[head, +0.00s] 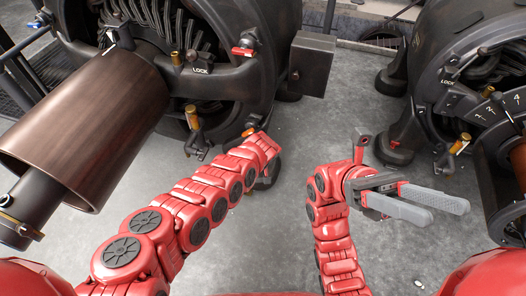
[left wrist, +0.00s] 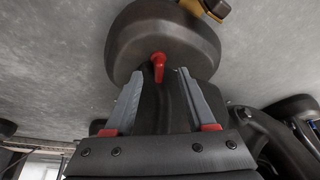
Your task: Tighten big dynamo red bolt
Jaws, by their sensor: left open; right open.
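The big dynamo (head: 225,80) stands at the upper left in the head view, dark with a large brown cylinder (head: 95,115). In the left wrist view a red bolt (left wrist: 158,65) sticks out of a dark rounded part (left wrist: 165,30). My left gripper (left wrist: 160,78) is open, with one finger on each side of the bolt's line. I cannot tell whether the fingers touch it. In the head view my left gripper's fingers are hidden behind its own wrist. My right gripper (head: 436,204) is open and empty above the floor at the right.
A red-handled lever (head: 243,51) and brass-coloured handles (head: 192,118) are on the big dynamo's front. A second dark machine (head: 470,75) stands at the right. Bare grey floor (head: 325,120) lies between the machines.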

